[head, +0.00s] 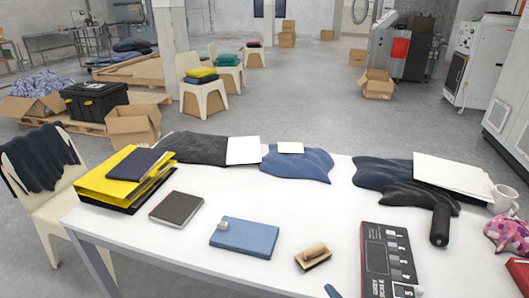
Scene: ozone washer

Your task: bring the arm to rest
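Neither of my arms nor grippers shows in the head view. A white table (185,237) fills the lower part of the view. On it lie a blue notebook (245,237), a dark notebook (177,208), a wooden-handled brush (313,257) and a dark boxed item with printed labels (388,262). Yellow folders (105,183) with a dark book (136,164) on top are stacked at the left end. Folded dark cloth (195,148) and blue cloth (296,165) lie along the far edge, with white sheets on them.
A white mug (503,199), a dark cylindrical object (440,225) and a pink patterned cloth (507,233) crowd the table's right end. A chair with dark cloth (40,160) stands at the left. Cardboard boxes (133,125) and pallets lie beyond. Grey floor (300,110) is open behind the table.

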